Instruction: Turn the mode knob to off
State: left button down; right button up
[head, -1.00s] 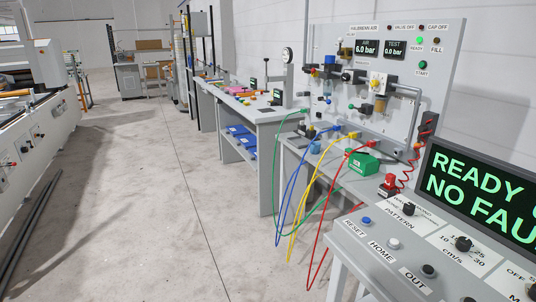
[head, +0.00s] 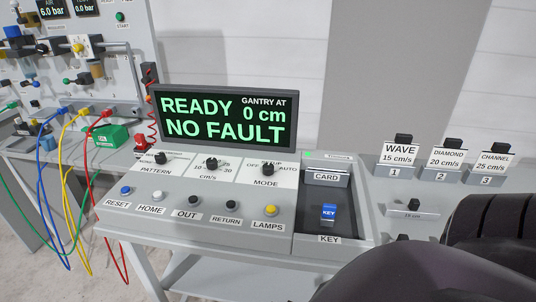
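The mode knob (head: 267,168) is a small black knob on the white part of the sloped console, above the word MODE. The labels OFF at its left, SETUP above and AUTO at its right stand around it, with SETUP partly hidden by the knob. I cannot tell which label its pointer faces. Neither gripper shows in the head view. A dark arm part of mine fills the lower right corner, well right of the knob. Nothing touches the knob.
Left of it are the speed knob (head: 211,164) and pattern knob (head: 160,158). A row of buttons, including the yellow lamps button (head: 271,210), runs below. The display (head: 224,118) reads READY, NO FAULT. A key tray with a blue key (head: 329,212) lies right.

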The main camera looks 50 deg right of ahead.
aim_at(268, 169)
jog(key=z, duration=1.2)
